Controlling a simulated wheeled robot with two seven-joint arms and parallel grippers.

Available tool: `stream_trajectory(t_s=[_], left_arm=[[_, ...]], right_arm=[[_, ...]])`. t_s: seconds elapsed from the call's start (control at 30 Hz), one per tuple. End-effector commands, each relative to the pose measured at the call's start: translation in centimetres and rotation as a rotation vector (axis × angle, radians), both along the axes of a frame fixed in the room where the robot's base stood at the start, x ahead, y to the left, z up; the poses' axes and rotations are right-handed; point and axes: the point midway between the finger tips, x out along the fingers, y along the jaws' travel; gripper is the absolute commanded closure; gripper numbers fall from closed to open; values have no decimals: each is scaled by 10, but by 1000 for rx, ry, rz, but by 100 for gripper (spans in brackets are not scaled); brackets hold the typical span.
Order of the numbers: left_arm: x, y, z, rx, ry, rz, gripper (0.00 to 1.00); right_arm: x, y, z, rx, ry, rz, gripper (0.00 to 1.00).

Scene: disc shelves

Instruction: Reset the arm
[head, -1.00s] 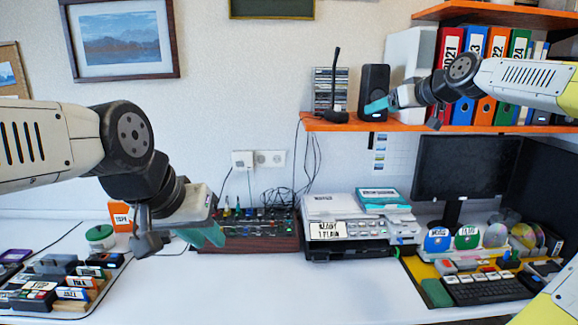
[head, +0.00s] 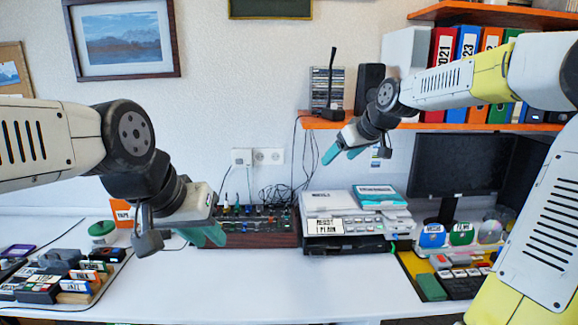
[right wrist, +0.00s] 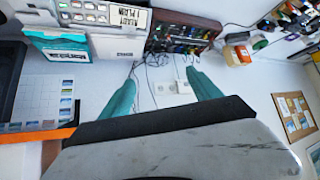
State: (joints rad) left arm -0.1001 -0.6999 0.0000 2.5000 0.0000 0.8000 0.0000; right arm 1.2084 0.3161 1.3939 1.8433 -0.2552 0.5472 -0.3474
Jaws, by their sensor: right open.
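My right gripper (head: 343,154) is in the air in front of the wall, just below the orange shelf's front edge and above the printer-like device. Its two teal fingers are apart with nothing between them, and they also show spread in the right wrist view (right wrist: 160,95). My left gripper (head: 212,236) hangs over the white desk at the left, in front of the dark red box of knobs. Its teal fingertips overlap in the head view, so I cannot tell whether they are apart.
The orange shelf (head: 325,124) bears a microphone, speaker and binders (head: 468,52). Below it are the grey device (head: 345,217), a monitor (head: 456,165) and a yellow mat with discs (head: 432,236). A tray of labelled cartridges (head: 75,284) lies at the left. The front middle desk (head: 270,285) is clear.

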Motion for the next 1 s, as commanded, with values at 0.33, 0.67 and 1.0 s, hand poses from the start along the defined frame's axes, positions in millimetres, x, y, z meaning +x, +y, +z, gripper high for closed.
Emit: stream_trajectory(t_s=[0.33, 0.67, 1.0], left_arm=[[0, 0, 0, 0, 0, 0, 75], [0, 0, 0, 0, 0, 0, 75], [0, 0, 0, 0, 0, 0, 75]], right_arm=[[-119, 33, -55, -259, 225, -128, 27], [-251, 8, -31, -132, 228, -352, 27], [-308, 2, -37, 72, 256, -394, 27]])
